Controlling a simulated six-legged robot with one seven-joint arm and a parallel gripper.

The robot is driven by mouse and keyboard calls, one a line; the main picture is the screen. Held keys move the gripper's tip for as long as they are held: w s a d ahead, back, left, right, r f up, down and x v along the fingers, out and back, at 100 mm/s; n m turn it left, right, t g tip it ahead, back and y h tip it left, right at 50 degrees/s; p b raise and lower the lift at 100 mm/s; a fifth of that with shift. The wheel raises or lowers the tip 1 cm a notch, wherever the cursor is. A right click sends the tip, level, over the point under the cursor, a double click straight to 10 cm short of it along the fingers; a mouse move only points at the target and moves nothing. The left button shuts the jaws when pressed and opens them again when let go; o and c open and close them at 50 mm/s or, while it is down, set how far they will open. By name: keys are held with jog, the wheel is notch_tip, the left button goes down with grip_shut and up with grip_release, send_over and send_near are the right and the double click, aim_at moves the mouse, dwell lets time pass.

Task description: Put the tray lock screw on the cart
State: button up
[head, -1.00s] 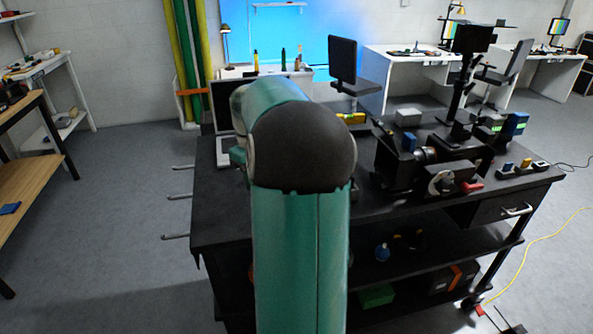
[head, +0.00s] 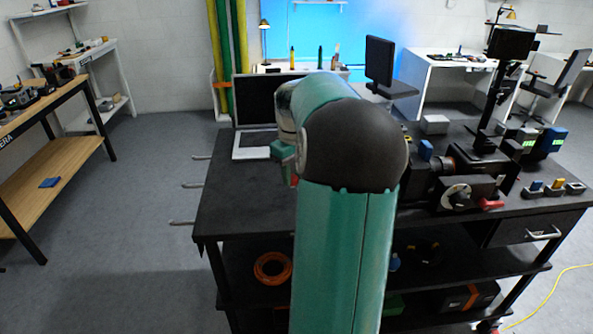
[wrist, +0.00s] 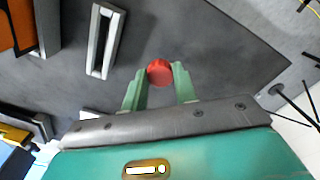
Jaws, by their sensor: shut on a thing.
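A red round piece, which looks like the head of the tray lock screw (wrist: 160,71), is between the green fingers of my gripper (wrist: 161,82) in the wrist view. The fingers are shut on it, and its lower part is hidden. The black cart (head: 245,195) fills the middle and right of the head view. In the wrist view a dark flat surface, apparently the cart top (wrist: 215,55), lies behind the screw. I cannot tell how far apart they are.
An open laptop (head: 255,143) stands at the cart's back left. A black slider mechanism (head: 458,185), small coloured parts and a monitor stand occupy the right side. The front left of the cart top looks clear. A wooden bench (head: 60,155) stands at left.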

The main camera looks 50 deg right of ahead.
jog(key=f, duration=0.5)
jog(key=shift+w, duration=0.25)
jog(key=shift+f, duration=0.4)
jog(key=shift+s+f, duration=0.1)
jog(key=shift+f, duration=0.25)
jog(key=o, duration=1.2)
jog(key=shift+c, duration=0.2)
jog(key=shift+r, duration=0.15)
jog(key=shift+r, duration=1.35)
jog(key=shift+r, duration=0.15)
jog(key=shift+r, duration=1.85)
